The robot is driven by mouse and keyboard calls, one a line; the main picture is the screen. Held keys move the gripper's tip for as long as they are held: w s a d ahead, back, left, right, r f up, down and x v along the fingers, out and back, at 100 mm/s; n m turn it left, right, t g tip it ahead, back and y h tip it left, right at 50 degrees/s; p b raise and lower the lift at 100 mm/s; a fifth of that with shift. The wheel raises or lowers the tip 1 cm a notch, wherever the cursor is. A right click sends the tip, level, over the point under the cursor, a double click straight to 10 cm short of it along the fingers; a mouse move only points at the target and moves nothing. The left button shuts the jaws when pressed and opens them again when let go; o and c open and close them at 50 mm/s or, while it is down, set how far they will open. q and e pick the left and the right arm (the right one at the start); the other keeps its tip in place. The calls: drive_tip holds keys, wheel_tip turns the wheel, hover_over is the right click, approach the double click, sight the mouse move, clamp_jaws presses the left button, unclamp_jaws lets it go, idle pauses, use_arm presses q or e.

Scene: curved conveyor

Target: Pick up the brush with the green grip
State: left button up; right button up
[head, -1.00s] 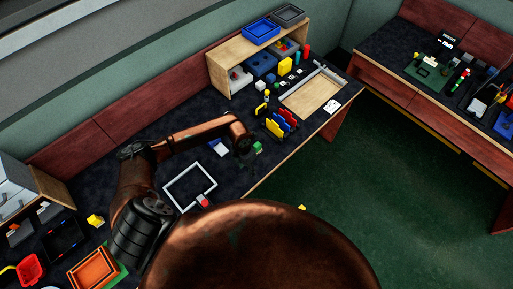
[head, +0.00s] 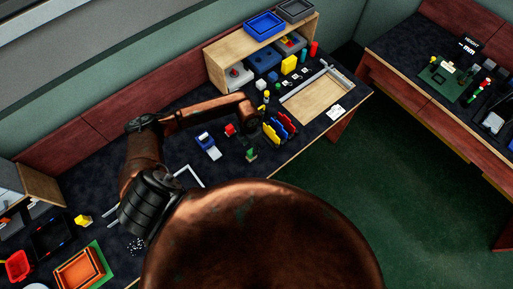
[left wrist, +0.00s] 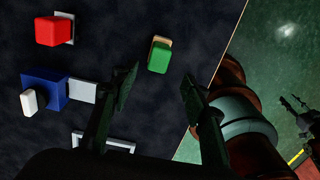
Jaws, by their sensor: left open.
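The brush with the green grip (left wrist: 160,57) lies on the dark table in the left wrist view, a tan strip showing at its far edge. In the head view its green part (head: 251,155) is near the table's front edge. My left gripper (left wrist: 157,90) is open and empty, its two dark fingers apart. In the wrist picture the brush appears above and between the fingertips, not touched by them. In the head view my left gripper (head: 252,130) is dark and partly lost against the table.
A red-topped piece (left wrist: 54,31) and a blue piece with a white knob (left wrist: 46,91) lie left of the brush. A rack of coloured plates (head: 280,129) stands close by to the right.

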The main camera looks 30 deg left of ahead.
sight(251, 151)
use_arm(q)
drive_tip(key=shift+f, duration=0.45)
drive_tip(key=shift+s+f, duration=0.1)
drive_tip(key=shift+f, duration=0.3)
drive_tip(key=shift+w+d+f+p, duration=0.15)
drive_tip(key=shift+f+p, duration=0.25)
drive_tip(key=shift+f, duration=0.4)
drive_tip(key=f, duration=0.3)
drive_tip(key=shift+w+f+p, duration=0.25)
drive_tip(key=shift+w+p, duration=0.05)
drive_tip(key=shift+p, duration=0.05)
drive_tip(key=shift+f, duration=0.35)
drive_tip(key=shift+a, duration=0.2)
clamp_jaws()
use_arm(e)
drive_tip(key=shift+s+r, duration=0.7)
drive_tip(key=shift+s, duration=0.1)
